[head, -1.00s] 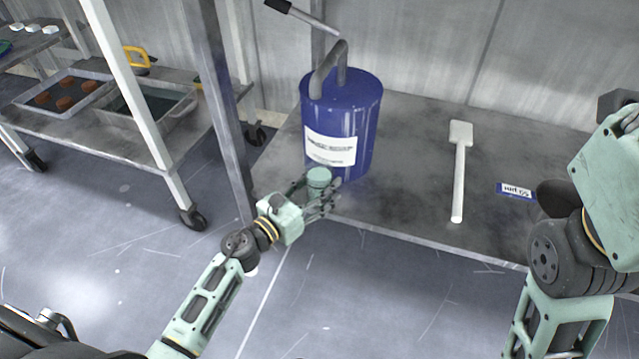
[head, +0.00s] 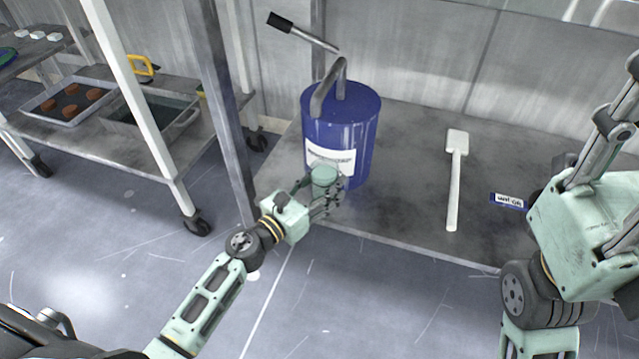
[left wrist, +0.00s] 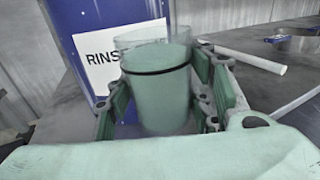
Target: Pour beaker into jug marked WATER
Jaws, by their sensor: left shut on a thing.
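My left gripper (head: 325,200) is shut on a clear beaker (head: 324,178) with pale green contents. In the left wrist view the beaker (left wrist: 160,92) stands upright between the green finger pads, with a dark band near its top. It is in front of a blue drum (head: 342,125), at the shelf's front edge. The drum's white label begins "RINS" in the left wrist view; the rest is hidden by the beaker. I see no jug marked WATER. My right gripper (head: 622,115) is at the right edge, partly cut off; its jaw state is unclear.
A white paddle (head: 455,185) and a small blue-and-white sign (head: 508,201) lie on the grey shelf (head: 410,165). A metal post (head: 228,120) stands left of the drum. A wheeled rack (head: 150,150) with trays is at left.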

